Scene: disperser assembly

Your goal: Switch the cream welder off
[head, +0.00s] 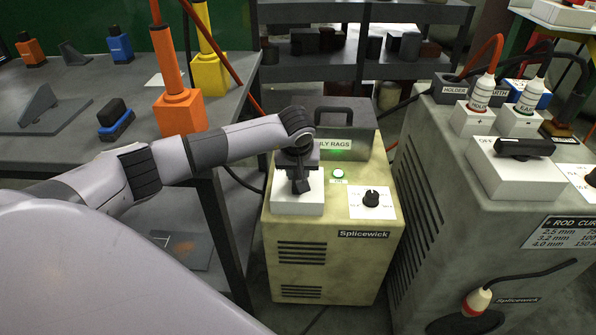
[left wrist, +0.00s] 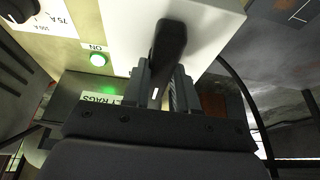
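The cream welder (head: 323,258) stands on the floor in the middle of the head view. A white switch box (head: 285,205) is on its top left, with a dark lever, mostly covered by my gripper in the head view. A green lamp (head: 338,174) is lit; in the left wrist view the lamp (left wrist: 98,59) glows under an "ON" label. My left gripper (head: 299,180) is down at the switch box. In the left wrist view, the black switch lever (left wrist: 169,45) runs between the fingers of my left gripper (left wrist: 166,88), which stand apart on either side. My right gripper is not in view.
A dial (head: 371,198) sits right of the switch box. An oily-rags bin (head: 345,140) stands behind the welder. A grey welder (head: 470,200) with cables stands close on the right. A workbench (head: 60,85) with orange and blue tools is on the left.

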